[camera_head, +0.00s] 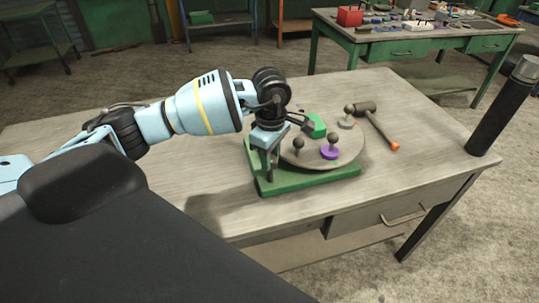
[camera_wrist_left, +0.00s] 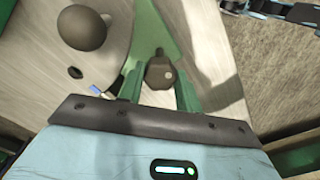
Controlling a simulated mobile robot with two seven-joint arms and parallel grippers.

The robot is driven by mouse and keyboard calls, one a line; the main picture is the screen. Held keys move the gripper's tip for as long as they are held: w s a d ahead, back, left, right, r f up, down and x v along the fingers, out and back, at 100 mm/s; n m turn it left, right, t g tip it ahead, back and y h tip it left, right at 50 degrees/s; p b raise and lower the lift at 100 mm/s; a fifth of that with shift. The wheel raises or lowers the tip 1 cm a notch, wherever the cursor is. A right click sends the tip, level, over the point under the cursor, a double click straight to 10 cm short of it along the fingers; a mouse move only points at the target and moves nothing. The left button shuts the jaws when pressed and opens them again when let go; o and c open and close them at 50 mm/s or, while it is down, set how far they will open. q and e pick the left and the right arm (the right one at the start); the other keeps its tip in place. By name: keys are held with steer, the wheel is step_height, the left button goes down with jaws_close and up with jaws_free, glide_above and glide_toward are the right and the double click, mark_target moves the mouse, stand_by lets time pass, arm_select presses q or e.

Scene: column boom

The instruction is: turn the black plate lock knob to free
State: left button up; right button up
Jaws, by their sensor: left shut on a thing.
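A round grey plate (camera_head: 345,155) sits on a green base (camera_head: 310,183) on the workbench. My left gripper (camera_head: 268,170) points down at the base's left corner, beside the plate. In the left wrist view, the dark plate lock knob (camera_wrist_left: 161,73) is between the two green fingers of my left gripper (camera_wrist_left: 160,88), which is shut on it. A small mark shows on the knob's face. In the head view the knob is hidden by the gripper. My right gripper is in neither view.
The plate carries a dark ball-topped knob (camera_head: 298,144), a purple piece (camera_head: 329,153), a green block (camera_head: 317,126) and a grey piece (camera_head: 347,123). A hammer (camera_head: 376,122) lies to the right. The bench (camera_head: 420,165) is clear at its right front.

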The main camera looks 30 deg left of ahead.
arm_select(q)
steer(key=shift+n, duration=0.3)
steer(key=o, duration=1)
steer(key=shift+r, duration=3.95)
